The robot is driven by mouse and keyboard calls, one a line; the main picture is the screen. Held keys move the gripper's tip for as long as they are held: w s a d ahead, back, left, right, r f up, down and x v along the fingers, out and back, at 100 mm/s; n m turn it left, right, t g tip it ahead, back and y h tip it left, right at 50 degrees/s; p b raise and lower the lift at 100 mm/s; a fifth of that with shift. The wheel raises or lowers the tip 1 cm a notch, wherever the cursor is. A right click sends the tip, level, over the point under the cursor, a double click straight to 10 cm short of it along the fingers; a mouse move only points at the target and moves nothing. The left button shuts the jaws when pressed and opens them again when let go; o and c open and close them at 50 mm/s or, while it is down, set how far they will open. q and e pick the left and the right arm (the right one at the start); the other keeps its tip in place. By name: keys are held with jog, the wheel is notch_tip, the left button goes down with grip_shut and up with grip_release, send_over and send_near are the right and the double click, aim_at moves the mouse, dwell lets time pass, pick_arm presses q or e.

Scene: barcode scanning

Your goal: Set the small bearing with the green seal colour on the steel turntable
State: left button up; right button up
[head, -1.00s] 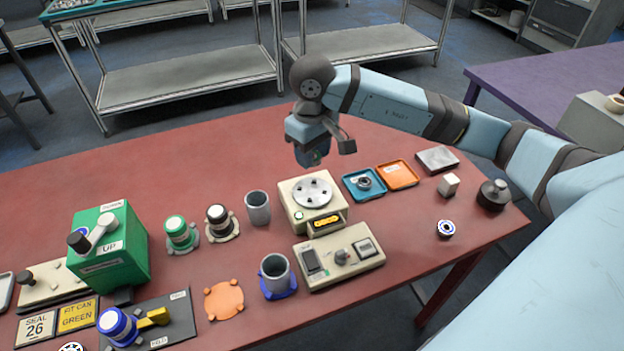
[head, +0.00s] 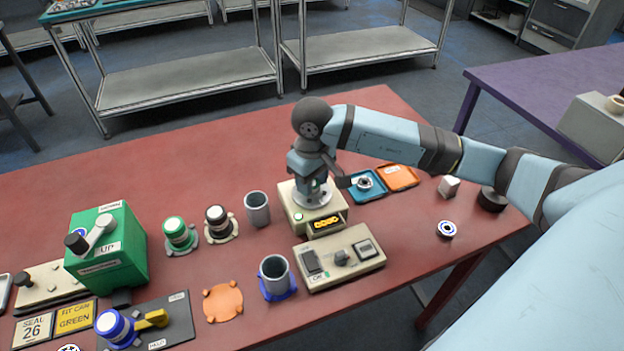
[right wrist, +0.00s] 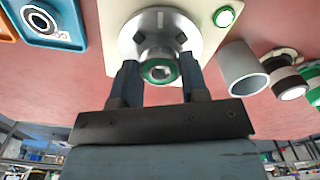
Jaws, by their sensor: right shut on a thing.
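My right gripper (right wrist: 158,85) is shut on a small bearing with a green seal (right wrist: 157,71), which shows between its fingertips in the right wrist view. The bearing is over or on the steel turntable (right wrist: 127,40); I cannot tell whether it touches the disc. In the head view my right gripper (head: 314,190) is low over the turntable (head: 329,201) on its cream base (head: 297,218), and the bearing is largely hidden there. My left gripper is not in view.
A blue tray (head: 376,191) with a bearing and an orange tray (head: 400,177) stand right of the turntable. Grey cups (head: 257,208) stand left and in front. A control box (head: 342,258) lies in front. Another bearing (head: 446,229) lies at the right on open table.

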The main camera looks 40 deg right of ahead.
jog(key=shift+f+b, duration=0.5)
jog(key=shift+f, duration=0.05)
jog(key=o, duration=1)
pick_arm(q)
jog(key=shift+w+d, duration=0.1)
pick_arm(e)
jog(key=shift+r+p, duration=0.5)
jog(key=shift+p, duration=0.15)
pick_arm(q)
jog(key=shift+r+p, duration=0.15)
jog(key=shift+p, duration=0.2)
pick_arm(e)
notch_tip(320, 180, up, 12)
jog(key=shift+r, duration=0.15)
